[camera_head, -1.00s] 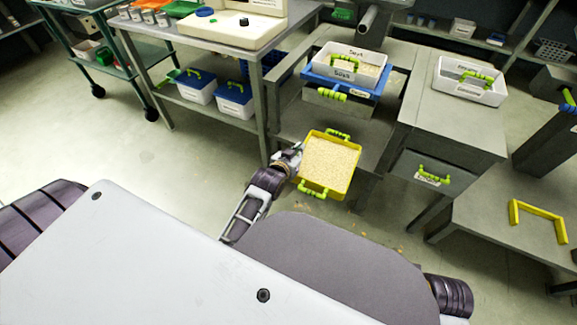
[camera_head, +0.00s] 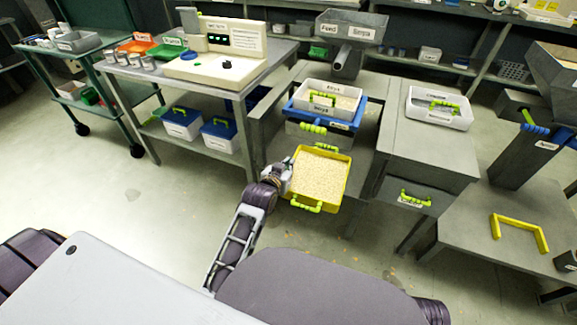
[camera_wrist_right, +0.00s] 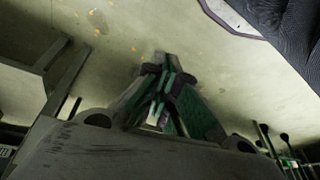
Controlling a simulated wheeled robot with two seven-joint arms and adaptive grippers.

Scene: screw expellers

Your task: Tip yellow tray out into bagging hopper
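The yellow tray (camera_head: 346,185), with green handles on its near and far sides, is full of pale granules. It is level, in front of the middle bench. My left gripper (camera_head: 287,180) is at the tray's left wall and appears shut on it; the fingertips are partly hidden. A grey hopper (camera_head: 556,68) on a dark stand with a blue handle is at the right edge, partly cut off; I cannot read its label well enough to tell if it is the bagging hopper. My right gripper (camera_wrist_right: 168,75) has its fingers together and empty in the right wrist view, over the floor.
A white tray in a blue holder (camera_head: 350,126) sits behind the yellow tray. Another white tray (camera_head: 425,118) stands on the right bench (camera_head: 450,150). A low table (camera_head: 480,240) at the right carries a yellow frame (camera_head: 497,229). Floor at the left is clear.

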